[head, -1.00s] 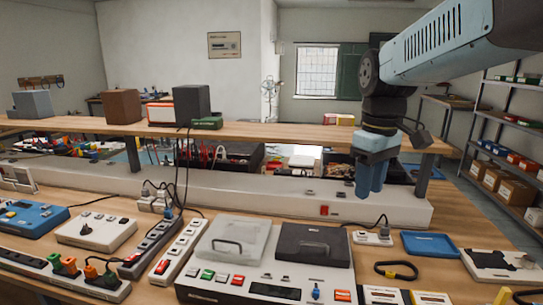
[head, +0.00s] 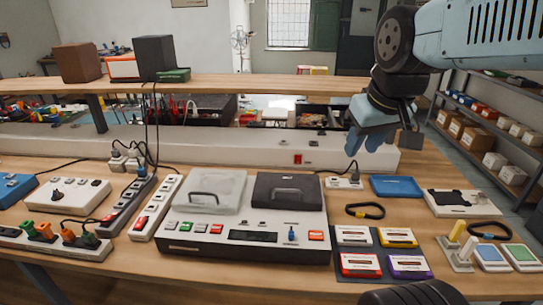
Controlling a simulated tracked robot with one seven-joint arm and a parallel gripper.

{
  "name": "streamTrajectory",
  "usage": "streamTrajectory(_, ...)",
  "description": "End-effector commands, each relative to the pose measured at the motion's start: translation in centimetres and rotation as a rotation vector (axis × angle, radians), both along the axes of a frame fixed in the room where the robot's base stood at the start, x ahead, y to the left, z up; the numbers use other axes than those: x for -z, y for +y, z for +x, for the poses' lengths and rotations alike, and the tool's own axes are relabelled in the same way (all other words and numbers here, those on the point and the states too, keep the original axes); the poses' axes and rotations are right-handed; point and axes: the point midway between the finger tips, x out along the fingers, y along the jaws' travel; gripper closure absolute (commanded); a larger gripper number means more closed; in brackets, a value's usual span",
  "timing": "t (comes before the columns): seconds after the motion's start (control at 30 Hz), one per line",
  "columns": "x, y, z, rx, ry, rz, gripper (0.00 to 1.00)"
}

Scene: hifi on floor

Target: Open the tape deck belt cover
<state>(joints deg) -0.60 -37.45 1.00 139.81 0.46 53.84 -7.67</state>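The tape deck (head: 215,240) is a pale box with a dark front edge, standing near the front of the bench. Two covers lie side by side on its top: a clear greyish one with a dark handle (head: 204,197) on the left and a black one (head: 287,192) on the right. Both look shut; I cannot tell from sight which is the belt cover. Below them are coloured buttons and a small blue knob (head: 291,233). My blue gripper (head: 362,152) hangs above and behind the deck's right side, apart from it, fingers down and apparently empty. Its finger gap is unclear.
Right of the deck are cassettes on a dark mat (head: 347,237), a black belt with a yellow tag (head: 365,211) and a blue tray (head: 396,187). Power strips (head: 157,206) crowd its left. A raised wooden shelf (head: 240,84) runs behind, with cables hanging.

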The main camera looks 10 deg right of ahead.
Motion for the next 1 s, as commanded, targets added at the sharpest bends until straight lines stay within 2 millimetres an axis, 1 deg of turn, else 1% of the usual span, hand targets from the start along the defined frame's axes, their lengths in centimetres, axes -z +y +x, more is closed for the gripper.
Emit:
streamTrajectory(0.03,0.0,0.4,1.0,-0.049,0.032,-0.018,0.64)
streamTrajectory(0.27,0.1,2.4,5.2,-0.305,0.158,-0.094,0.64)
streamTrajectory(0.47,0.9,4.3,8.9,-0.536,0.261,-0.135,0.64)
streamTrajectory(0.63,2.1,6.2,12.0,-0.736,0.342,-0.148,0.64)
streamTrajectory(0.8,3.7,8.2,14.9,-0.942,0.417,-0.146,0.64)
streamTrajectory(1.0,5.6,10.2,17.6,-1.142,0.478,-0.128,0.64)
